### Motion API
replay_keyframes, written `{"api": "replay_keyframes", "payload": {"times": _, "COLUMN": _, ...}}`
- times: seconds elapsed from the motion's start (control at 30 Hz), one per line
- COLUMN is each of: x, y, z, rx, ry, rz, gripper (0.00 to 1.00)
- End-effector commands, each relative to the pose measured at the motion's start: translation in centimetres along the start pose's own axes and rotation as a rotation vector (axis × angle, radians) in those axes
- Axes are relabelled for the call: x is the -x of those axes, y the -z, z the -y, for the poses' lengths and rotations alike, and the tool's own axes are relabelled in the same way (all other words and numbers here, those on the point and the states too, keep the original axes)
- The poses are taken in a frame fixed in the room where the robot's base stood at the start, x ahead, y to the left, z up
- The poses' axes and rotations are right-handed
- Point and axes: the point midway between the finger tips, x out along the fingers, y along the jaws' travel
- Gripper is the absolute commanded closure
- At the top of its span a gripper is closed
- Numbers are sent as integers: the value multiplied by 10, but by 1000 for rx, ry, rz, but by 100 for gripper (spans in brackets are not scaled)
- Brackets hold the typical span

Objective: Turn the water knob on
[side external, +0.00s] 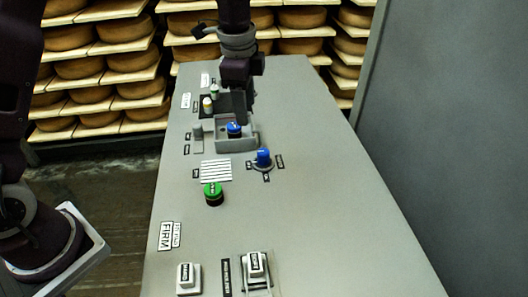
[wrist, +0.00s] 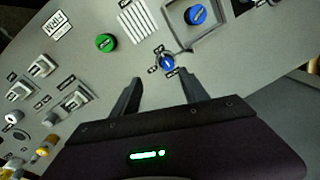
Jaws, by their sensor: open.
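A small blue knob (side external: 263,158) with labels around it stands on the grey panel (side external: 310,200). It also shows in the wrist view (wrist: 167,62), just beyond the gap between my fingertips. A second blue knob (side external: 234,128) sits inside a raised grey frame (side external: 250,141); it shows at the top of the wrist view (wrist: 195,15). The labels are too small to tell which is the water knob. My gripper (wrist: 160,78) is open and empty. In the side view my gripper (side external: 243,112) hangs over the framed knob's area, its tips partly hard to make out.
A green button (side external: 213,193) and a striped vent (side external: 216,170) lie left of the labelled knob. Two white switches (side external: 188,275) (side external: 256,265) are near the front. Shelves of cheese wheels (side external: 120,60) stand behind. The panel's right side is bare, beside a grey wall (side external: 450,120).

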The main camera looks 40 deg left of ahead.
Motion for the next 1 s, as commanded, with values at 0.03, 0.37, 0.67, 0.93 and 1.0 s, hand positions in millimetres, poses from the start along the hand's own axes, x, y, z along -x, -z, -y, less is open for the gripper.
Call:
{"api": "replay_keyframes", "payload": {"times": 0.03, "x": -32, "y": 12, "z": 9, "rx": -74, "ry": -38, "rz": 8, "gripper": 48}}
{"api": "replay_keyframes", "payload": {"times": 0.37, "x": -121, "y": 32, "z": 23, "rx": -273, "ry": -114, "rz": 10, "gripper": 48}}
{"api": "replay_keyframes", "payload": {"times": 0.67, "x": -172, "y": 31, "z": 17, "rx": -268, "ry": -113, "rz": 10, "gripper": 48}}
{"api": "replay_keyframes", "payload": {"times": 0.93, "x": -177, "y": 31, "z": 17, "rx": -268, "ry": -110, "rz": 9, "gripper": 48}}
{"api": "replay_keyframes", "payload": {"times": 1.0, "x": -177, "y": 31, "z": 17, "rx": -267, "ry": -110, "rz": 9, "gripper": 54}}
